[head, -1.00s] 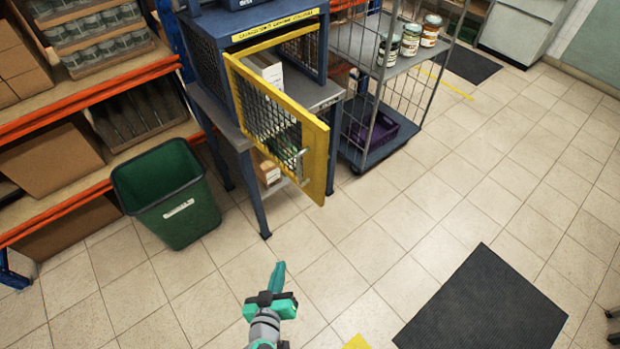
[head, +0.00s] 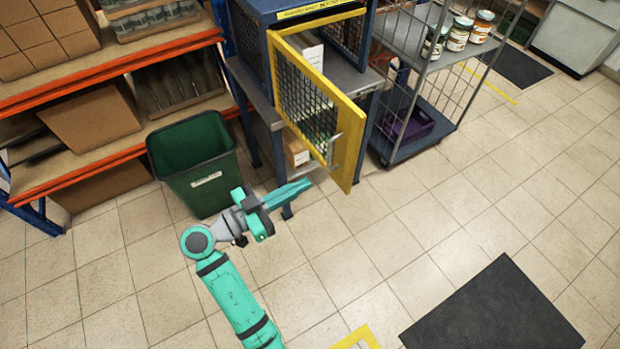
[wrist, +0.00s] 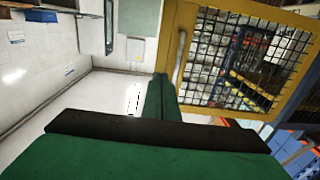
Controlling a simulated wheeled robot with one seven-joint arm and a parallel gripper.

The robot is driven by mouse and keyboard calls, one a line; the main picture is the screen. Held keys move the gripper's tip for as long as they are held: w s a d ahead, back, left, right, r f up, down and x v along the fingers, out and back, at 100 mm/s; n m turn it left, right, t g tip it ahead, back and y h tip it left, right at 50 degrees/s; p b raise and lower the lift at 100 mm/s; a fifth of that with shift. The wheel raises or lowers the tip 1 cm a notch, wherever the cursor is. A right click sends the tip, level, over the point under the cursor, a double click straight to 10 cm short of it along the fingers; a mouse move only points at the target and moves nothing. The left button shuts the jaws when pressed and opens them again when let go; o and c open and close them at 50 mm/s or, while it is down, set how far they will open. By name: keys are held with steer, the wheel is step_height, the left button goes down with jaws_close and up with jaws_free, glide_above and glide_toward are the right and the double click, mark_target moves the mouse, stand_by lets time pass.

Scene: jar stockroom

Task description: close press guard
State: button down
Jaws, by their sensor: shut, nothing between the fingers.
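The press guard (head: 318,109) is a yellow-framed mesh door, hinged at its left on the blue press (head: 310,14). It stands swung open toward the front. Its grey handle (head: 333,150) is on the lower right of the frame. In the wrist view the guard (wrist: 292,20) fills the upper right, with the handle (wrist: 179,56) at its left edge. My gripper (head: 308,184) is shut and empty, in front of and a little below the guard's lower edge in the head view. It also shows in the wrist view (wrist: 160,82); I see no contact with the guard.
A green bin (head: 195,165) stands left of the press, close to my arm. A wire cage trolley (head: 428,100) with jars stands right of it. Orange-beamed shelving (head: 100,68) is at the left. Open tiled floor and a dark mat (head: 492,312) lie to the right.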

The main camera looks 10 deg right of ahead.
mark_target(351, 159)
steer(key=x, duration=1.2)
steer(key=shift+w, duration=0.1)
steer(key=shift+d, duration=0.2)
